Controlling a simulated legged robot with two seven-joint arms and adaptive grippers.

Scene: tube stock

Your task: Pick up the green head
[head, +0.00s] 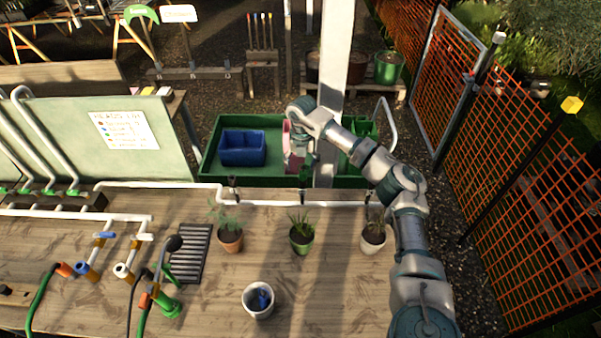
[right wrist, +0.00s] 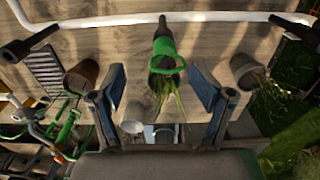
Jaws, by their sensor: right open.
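In the right wrist view a bright green head (right wrist: 165,48) with a black stem shows in the middle, just below the white pipe. A green ring at its lower end overlaps a potted plant, so the border between head and pot is hard to tell. In the head view a small dark green piece (head: 305,174) at the pipe above the middle plant seems to be this head. My right gripper (head: 299,163) is over the table's far edge, close to it. In the wrist view its open fingers (right wrist: 160,88) stand on either side of the head's line, with nothing held. My left gripper is not seen.
Three potted plants (head: 302,242) stand in a row by the white pipe (head: 258,203). A white pot (head: 258,312) with something blue inside stands nearer. Hoses and a dark grate (head: 192,255) lie left. A green tray (head: 215,165) with a blue bin (head: 242,150) is behind the table.

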